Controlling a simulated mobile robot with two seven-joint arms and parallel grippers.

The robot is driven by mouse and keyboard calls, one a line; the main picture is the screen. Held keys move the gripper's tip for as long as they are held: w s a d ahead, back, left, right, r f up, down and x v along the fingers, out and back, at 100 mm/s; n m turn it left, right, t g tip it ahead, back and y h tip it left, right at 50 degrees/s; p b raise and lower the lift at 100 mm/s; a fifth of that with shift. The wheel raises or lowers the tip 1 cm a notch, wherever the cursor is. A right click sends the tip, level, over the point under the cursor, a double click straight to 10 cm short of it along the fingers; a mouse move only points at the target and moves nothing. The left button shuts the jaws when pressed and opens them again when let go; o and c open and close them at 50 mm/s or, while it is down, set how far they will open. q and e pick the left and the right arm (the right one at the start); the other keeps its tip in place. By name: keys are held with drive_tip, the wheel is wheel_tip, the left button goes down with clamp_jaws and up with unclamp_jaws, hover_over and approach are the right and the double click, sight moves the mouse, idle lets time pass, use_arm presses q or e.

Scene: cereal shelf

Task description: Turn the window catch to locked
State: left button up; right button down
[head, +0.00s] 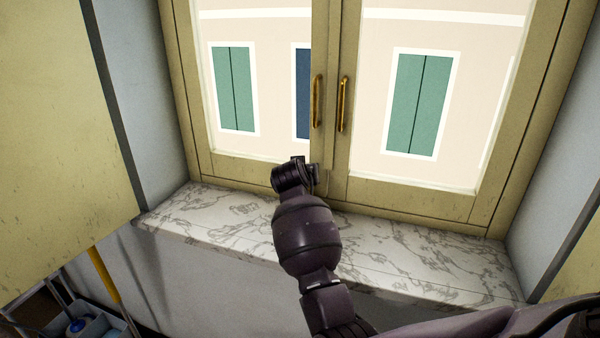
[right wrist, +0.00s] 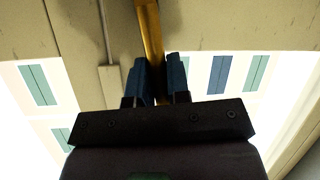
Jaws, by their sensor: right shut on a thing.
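A brass bar (right wrist: 150,35), seemingly the window catch's handle, runs down between the blue fingers of my right gripper (right wrist: 160,75) in the right wrist view. The gripper is shut on it. In the head view my right gripper (head: 300,168) is low at the middle of the closed window frame (head: 345,180), and it hides the held bar. The catch's exact angle cannot be told. My left gripper is not in view.
Two upright brass handles, left (head: 317,101) and right (head: 343,104), are on the middle stiles, above my gripper. A marble sill (head: 410,255) runs below the window and looks clear.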

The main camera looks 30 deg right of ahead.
drive_tip(key=shift+s+d+m+t, duration=0.3)
drive_tip(key=shift+s+m, duration=0.05)
drive_tip(key=shift+m, duration=0.25)
idle(0.3)
drive_tip(key=c, duration=1.1)
unclamp_jaws()
drive_tip(key=shift+s, duration=0.1)
drive_tip(key=shift+r, duration=0.1)
drive_tip(key=shift+p, duration=0.3)
